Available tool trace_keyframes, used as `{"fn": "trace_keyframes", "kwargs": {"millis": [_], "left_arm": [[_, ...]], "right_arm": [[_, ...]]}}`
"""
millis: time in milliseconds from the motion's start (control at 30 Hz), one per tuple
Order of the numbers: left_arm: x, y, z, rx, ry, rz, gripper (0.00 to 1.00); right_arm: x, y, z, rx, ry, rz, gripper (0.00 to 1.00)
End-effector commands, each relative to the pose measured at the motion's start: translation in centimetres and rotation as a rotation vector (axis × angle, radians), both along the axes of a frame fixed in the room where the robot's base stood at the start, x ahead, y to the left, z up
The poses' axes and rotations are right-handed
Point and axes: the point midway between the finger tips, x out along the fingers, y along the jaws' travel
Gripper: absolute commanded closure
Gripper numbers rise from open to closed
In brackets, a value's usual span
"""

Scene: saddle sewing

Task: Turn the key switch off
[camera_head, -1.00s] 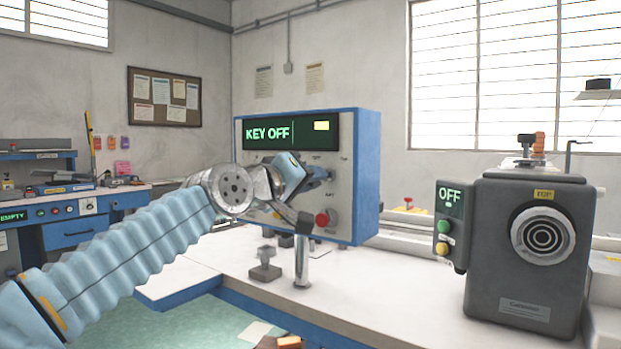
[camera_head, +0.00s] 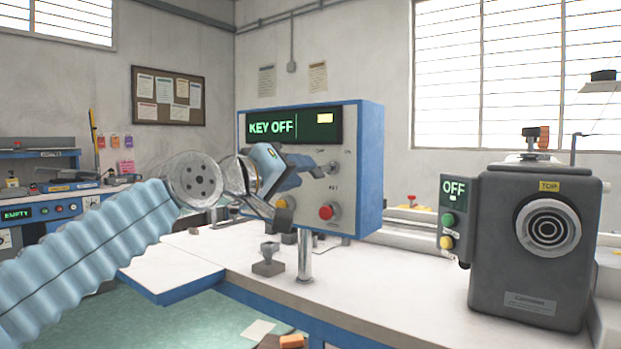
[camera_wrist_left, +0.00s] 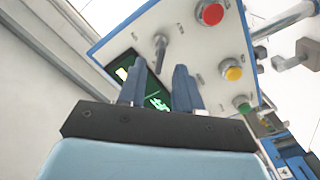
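The control box (camera_head: 368,165) is blue with a pale front, and its dark display (camera_head: 293,127) reads "KEY OFF" in green. The key switch (camera_head: 330,167) sits on the panel below the display. It also shows in the left wrist view as a grey stem (camera_wrist_left: 160,44). My left gripper (camera_head: 302,167) is in front of the panel, just left of the key switch. My right gripper is not in view.
The panel has a red button (camera_head: 326,211) and a yellow button (camera_wrist_left: 234,73). A grey machine (camera_head: 535,235) showing "OFF" stands right. White benchtop (camera_head: 390,290) between them is clear.

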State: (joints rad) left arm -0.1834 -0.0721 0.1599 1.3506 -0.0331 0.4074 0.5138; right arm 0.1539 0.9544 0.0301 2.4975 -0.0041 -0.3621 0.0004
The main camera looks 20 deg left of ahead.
Motion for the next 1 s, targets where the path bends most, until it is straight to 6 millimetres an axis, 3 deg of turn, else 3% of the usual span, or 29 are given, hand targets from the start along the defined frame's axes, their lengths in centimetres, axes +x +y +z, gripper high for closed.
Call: {"fn": "trace_keyframes", "kwargs": {"millis": [200,400,1000], "left_arm": [[-5.0,1.9,-0.2,0.000,-0.002,0.002,0.66],[-7.5,2.8,-0.1,0.000,-0.001,0.001,0.66],[-8.0,2.9,0.0,0.000,0.000,0.000,0.66]], "right_arm": [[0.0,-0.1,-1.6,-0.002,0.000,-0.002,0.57],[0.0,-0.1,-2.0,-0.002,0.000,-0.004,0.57],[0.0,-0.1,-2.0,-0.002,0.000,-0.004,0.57]]}}
